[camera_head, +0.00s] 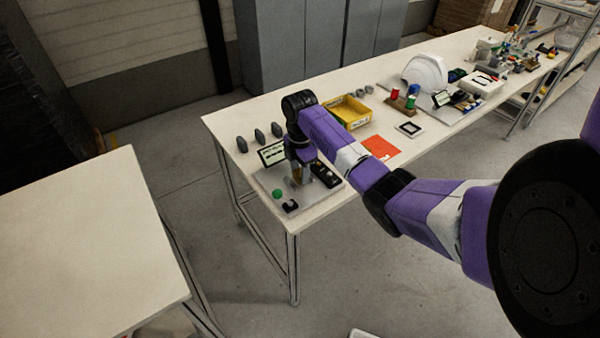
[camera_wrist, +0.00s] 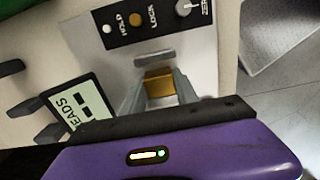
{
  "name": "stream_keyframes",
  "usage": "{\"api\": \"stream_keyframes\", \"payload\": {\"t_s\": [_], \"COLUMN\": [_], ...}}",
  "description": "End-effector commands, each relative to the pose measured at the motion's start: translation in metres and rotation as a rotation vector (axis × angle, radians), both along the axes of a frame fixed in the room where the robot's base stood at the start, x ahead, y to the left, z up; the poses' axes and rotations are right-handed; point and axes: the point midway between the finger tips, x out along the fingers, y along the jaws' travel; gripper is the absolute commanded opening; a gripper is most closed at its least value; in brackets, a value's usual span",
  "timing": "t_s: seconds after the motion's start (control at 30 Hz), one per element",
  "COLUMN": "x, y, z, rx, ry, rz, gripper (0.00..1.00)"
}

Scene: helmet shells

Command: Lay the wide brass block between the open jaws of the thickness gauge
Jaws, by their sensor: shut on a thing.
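The brass block (camera_wrist: 159,84) is held between the two grey fingers of my gripper (camera_wrist: 160,92) in the wrist view. In the head view my gripper (camera_head: 297,176) points down over the grey plate of the thickness gauge (camera_head: 262,184), at the near left end of the long table. The gauge's display (camera_head: 271,154) stands behind the gripper, and its dark control panel (camera_head: 325,175) is to the right. The panel also shows in the wrist view (camera_wrist: 160,22), marked HOLD, LOCK and ZERO. The gauge's jaws are not clearly visible. I cannot tell whether the block touches anything below.
A green knob (camera_head: 277,194) and a small black piece (camera_head: 290,205) sit on the plate's near side. Several dark upright pieces (camera_head: 259,136) stand behind the display. A yellow bin (camera_head: 349,111), an orange sheet (camera_head: 381,147) and a white helmet shell (camera_head: 425,73) are farther right.

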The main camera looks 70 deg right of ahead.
Motion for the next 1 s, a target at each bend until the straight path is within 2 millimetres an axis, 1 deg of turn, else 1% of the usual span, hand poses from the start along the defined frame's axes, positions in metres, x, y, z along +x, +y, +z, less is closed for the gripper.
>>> {"api": "stream_keyframes", "payload": {"t_s": [0.4,0.43,0.53,0.83,0.93,1.0], "x": [0.000,0.000,0.000,0.000,0.001,0.001], "y": [0.000,0.000,0.000,0.000,0.000,0.000], "z": [-0.008,-0.007,-0.007,-0.007,-0.002,0.007], "rx": [0.000,0.000,0.000,0.001,-0.001,-0.001], "ry": [0.000,0.000,0.000,0.001,-0.002,-0.002], "rz": [0.000,0.000,0.000,0.000,0.000,0.000], "gripper": [0.00,0.42,0.61,0.61,0.61,0.61]}}
